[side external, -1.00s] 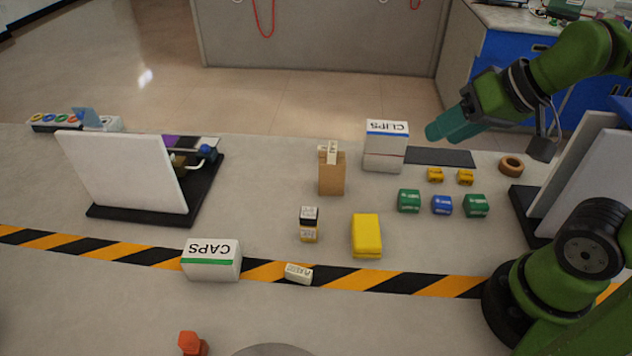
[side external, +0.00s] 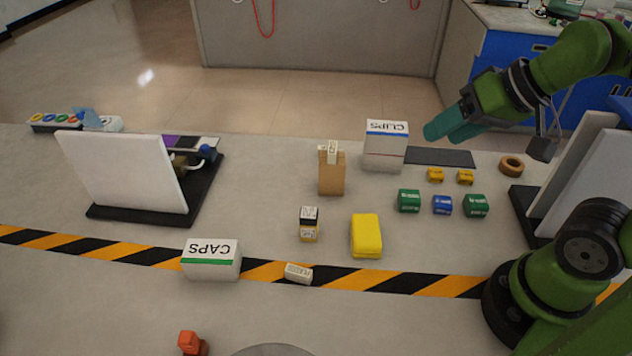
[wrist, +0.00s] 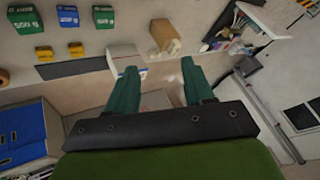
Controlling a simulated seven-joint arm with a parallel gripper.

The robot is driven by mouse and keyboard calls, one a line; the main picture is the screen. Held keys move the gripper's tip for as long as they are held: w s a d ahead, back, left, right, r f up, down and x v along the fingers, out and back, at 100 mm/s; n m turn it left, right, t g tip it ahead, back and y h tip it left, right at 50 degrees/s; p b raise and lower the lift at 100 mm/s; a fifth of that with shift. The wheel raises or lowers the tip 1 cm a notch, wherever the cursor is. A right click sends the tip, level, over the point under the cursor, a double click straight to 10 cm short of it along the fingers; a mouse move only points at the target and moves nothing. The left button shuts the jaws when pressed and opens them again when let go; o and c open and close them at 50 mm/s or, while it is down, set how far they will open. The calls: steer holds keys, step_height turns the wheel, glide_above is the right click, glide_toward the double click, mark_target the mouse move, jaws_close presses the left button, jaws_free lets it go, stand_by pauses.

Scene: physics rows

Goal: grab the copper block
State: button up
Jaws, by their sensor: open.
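My gripper (side external: 443,135) is open and empty, raised above the back right of the table near the CLIPS box. In the wrist view its two teal fingers (wrist: 158,67) stand apart with nothing between them. I cannot tell for sure which block is copper. A tan block (side external: 331,178) stands upright mid-table with a small pale labelled block (side external: 331,152) on top; the tan block also shows in the wrist view (wrist: 165,36). A small labelled block with a dark band (side external: 309,224) and a pale lettered block (side external: 299,273) stand nearer the front. An orange piece (side external: 191,343) is at the front edge.
The CLIPS box (side external: 385,150) stands behind a yellow block (side external: 366,236). Green weights (side external: 409,201), a blue weight (side external: 442,205) and small yellow weights (side external: 435,174) sit at right. A CAPS box (side external: 211,262) and white panel (side external: 122,172) are at left. A tape roll (side external: 511,166) lies far right.

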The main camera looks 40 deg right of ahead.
steer(key=n+g+y, duration=0.2)
steer(key=n+g, duration=0.2)
steer(key=n, duration=1)
glide_toward(187, 336)
steer(key=x, duration=0.5)
steer(key=shift+w+a+f, duration=0.2)
steer(key=shift+a, duration=0.25)
steer(key=shift+d+x, duration=0.15)
steer(key=shift+x, duration=1.15)
steer(key=shift+d+x, duration=0.2)
steer(key=shift+x, duration=1.1)
steer(key=shift+s+f, duration=0.15)
jaws_close()
